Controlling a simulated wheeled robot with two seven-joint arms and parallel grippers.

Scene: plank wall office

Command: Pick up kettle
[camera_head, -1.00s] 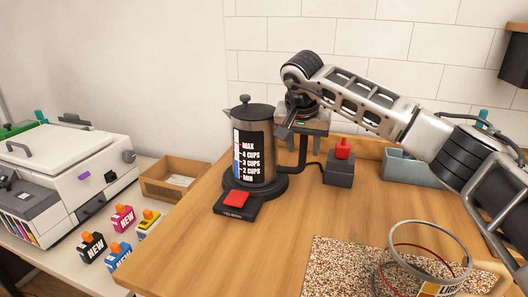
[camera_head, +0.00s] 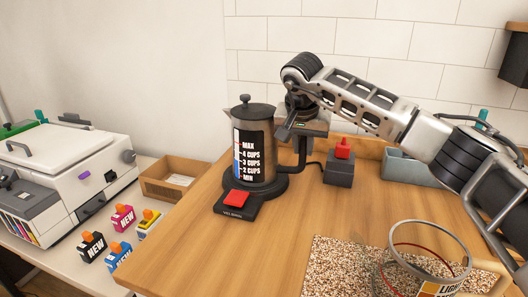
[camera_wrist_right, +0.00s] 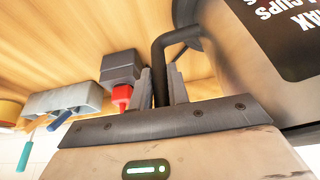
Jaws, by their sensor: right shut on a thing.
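The kettle (camera_head: 258,148) is a dark, jug-shaped vessel with white cup markings and a black knob on its lid. It stands upright on its round black base (camera_head: 279,186), which has a red switch in front. My right gripper (camera_head: 286,134) is at the handle on the kettle's right side. In the right wrist view, its two fingers (camera_wrist_right: 162,88) are shut on the black kettle handle (camera_wrist_right: 161,62), one on each side, and the kettle body (camera_wrist_right: 245,60) is at the right. My left gripper is not in view.
A dark box with a red top (camera_head: 340,166) stands right of the kettle. A grey bin (camera_head: 406,168) is further right. A glass container (camera_head: 430,265) sits on a speckled mat (camera_head: 330,265) at the front. Bare wood (camera_head: 215,240) lies in front of the kettle.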

